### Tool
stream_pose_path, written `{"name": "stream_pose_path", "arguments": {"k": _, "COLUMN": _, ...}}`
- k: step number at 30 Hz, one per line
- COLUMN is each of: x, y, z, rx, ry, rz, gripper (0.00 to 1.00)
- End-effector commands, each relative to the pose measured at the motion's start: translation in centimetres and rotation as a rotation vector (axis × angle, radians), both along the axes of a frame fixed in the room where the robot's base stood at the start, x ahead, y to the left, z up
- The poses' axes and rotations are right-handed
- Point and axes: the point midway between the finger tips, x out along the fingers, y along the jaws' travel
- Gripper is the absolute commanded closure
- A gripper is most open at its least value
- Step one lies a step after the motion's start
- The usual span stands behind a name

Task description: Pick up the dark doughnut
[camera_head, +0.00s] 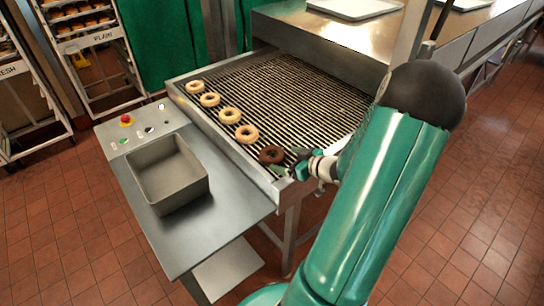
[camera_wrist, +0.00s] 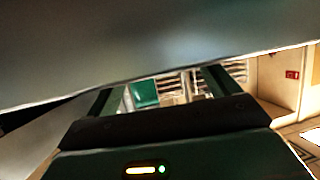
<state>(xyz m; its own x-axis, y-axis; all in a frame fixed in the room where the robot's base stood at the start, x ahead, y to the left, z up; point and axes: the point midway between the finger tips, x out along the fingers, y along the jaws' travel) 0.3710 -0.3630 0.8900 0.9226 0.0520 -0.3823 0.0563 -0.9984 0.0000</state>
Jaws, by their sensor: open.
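The dark doughnut (camera_head: 271,155) lies flat on the wire conveyor (camera_head: 290,95), at its near end, in the head view. It is the last in a row with several pale doughnuts (camera_head: 229,116). My gripper (camera_head: 289,163) is open, right beside the dark doughnut on its right side, low near the conveyor's end. Whether it touches the doughnut I cannot tell. In the wrist view, the two fingers of my gripper (camera_wrist: 164,90) stand apart. No doughnut can be made out between them there. A large blurred grey surface covers the top of that view.
An empty grey metal bin (camera_head: 168,174) stands on the steel side table (camera_head: 215,218), left of the conveyor. A control panel with a red button (camera_head: 126,119) is behind it. The conveyor's metal rim (camera_head: 222,143) runs close to the doughnuts. Racks (camera_head: 92,40) stand at the back left.

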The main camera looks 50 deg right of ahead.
Motion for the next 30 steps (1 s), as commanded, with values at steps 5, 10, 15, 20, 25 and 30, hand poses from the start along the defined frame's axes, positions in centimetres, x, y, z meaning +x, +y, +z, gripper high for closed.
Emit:
{"name": "stream_pose_path", "arguments": {"k": 5, "x": 1.9, "y": 0.3, "z": -0.7, "rx": 0.003, "ry": -0.002, "rz": 0.001, "gripper": 0.13}}
{"name": "stream_pose_path", "arguments": {"k": 10, "x": 4.2, "y": 0.4, "z": -1.7, "rx": 0.002, "ry": 0.0, "rz": 0.001, "gripper": 0.13}}
{"name": "stream_pose_path", "arguments": {"k": 15, "x": 4.8, "y": 0.4, "z": -1.9, "rx": 0.0, "ry": 0.0, "rz": 0.0, "gripper": 0.13}}
{"name": "stream_pose_path", "arguments": {"k": 20, "x": 4.8, "y": 0.4, "z": -1.9, "rx": 0.0, "ry": 0.0, "rz": 0.0, "gripper": 0.16}}
{"name": "stream_pose_path", "arguments": {"k": 25, "x": 4.8, "y": 0.4, "z": -1.9, "rx": 0.0, "ry": 0.0, "rz": 0.0, "gripper": 0.41}}
{"name": "stream_pose_path", "arguments": {"k": 30, "x": 4.8, "y": 0.4, "z": -1.9, "rx": 0.0, "ry": 0.0, "rz": 0.0, "gripper": 0.41}}
